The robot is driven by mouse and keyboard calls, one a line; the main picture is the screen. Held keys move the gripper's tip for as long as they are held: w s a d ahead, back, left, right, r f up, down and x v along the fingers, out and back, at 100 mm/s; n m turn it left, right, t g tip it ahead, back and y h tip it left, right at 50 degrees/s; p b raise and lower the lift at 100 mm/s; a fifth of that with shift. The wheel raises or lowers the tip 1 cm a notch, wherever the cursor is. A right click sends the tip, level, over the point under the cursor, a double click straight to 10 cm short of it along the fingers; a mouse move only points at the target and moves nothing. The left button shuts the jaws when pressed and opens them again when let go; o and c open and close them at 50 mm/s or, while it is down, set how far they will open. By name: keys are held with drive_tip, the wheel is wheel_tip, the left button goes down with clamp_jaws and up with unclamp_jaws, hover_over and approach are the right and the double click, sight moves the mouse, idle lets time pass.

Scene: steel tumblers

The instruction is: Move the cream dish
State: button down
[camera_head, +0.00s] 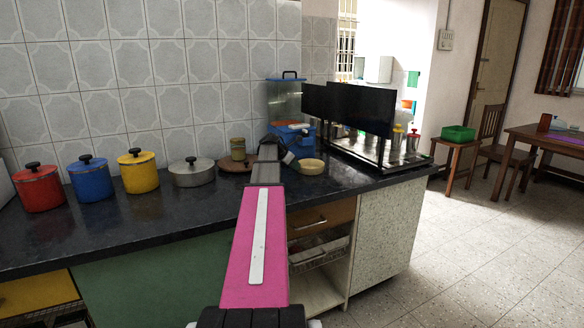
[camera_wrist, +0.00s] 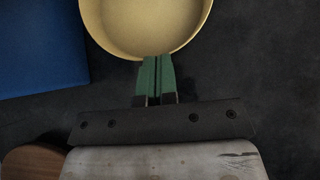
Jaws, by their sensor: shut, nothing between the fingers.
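The cream dish (camera_head: 311,167) is a small round bowl standing upright on the dark counter, just right of the end of my arm in the head view. In the wrist view the cream dish (camera_wrist: 145,22) fills the top middle, cut off by the frame edge. My gripper (camera_wrist: 156,60) has green fingers pressed together with nothing between them. The fingertips are at the dish's near rim in the wrist view. I cannot tell whether they touch it.
A blue container (camera_wrist: 40,45) lies left of the dish in the wrist view. A black rack (camera_head: 375,150) with steel tumblers stands to the right. A grey pot (camera_head: 192,174) and yellow, blue and red pots line the wall. The counter's front left (camera_head: 130,222) is clear.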

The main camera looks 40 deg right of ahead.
drive_tip(key=a, duration=0.2)
drive_tip(key=w+a, duration=0.1)
drive_tip(key=a, duration=0.1)
drive_tip(key=shift+w+a, duration=0.1)
drive_tip(key=shift+a, duration=0.15)
drive_tip(key=v, duration=0.9)
drive_tip(key=shift+r, duration=0.35)
